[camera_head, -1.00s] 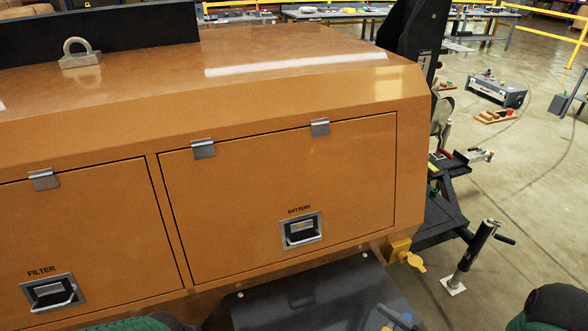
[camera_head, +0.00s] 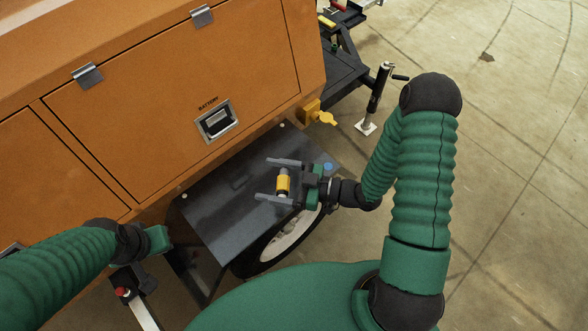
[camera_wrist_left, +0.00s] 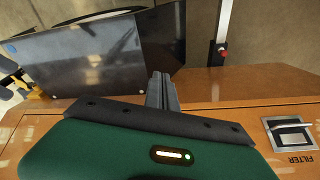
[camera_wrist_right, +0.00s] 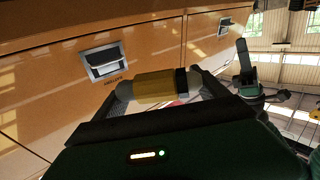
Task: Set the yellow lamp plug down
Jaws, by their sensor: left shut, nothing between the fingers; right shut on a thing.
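The yellow lamp plug (camera_head: 283,184), a short yellow cylinder with grey and dark ends, is between the fingers of my right gripper (camera_head: 268,180). In the head view it shows over the dark fender; I cannot tell how high it is above it. In the right wrist view the plug (camera_wrist_right: 155,86) lies crosswise between the fingers, in front of the orange housing. My left gripper (camera_wrist_left: 162,92) is shut and empty in the left wrist view, close to the orange housing. In the head view its fingers are not clear.
The dark flat fender (camera_head: 225,200) lies above a wheel (camera_head: 290,238), beside the orange housing (camera_head: 180,110). A yellow socket with a flap (camera_head: 312,110) sits at the housing's lower corner. A jack stand (camera_head: 377,95) is beyond it. Open floor is at the right.

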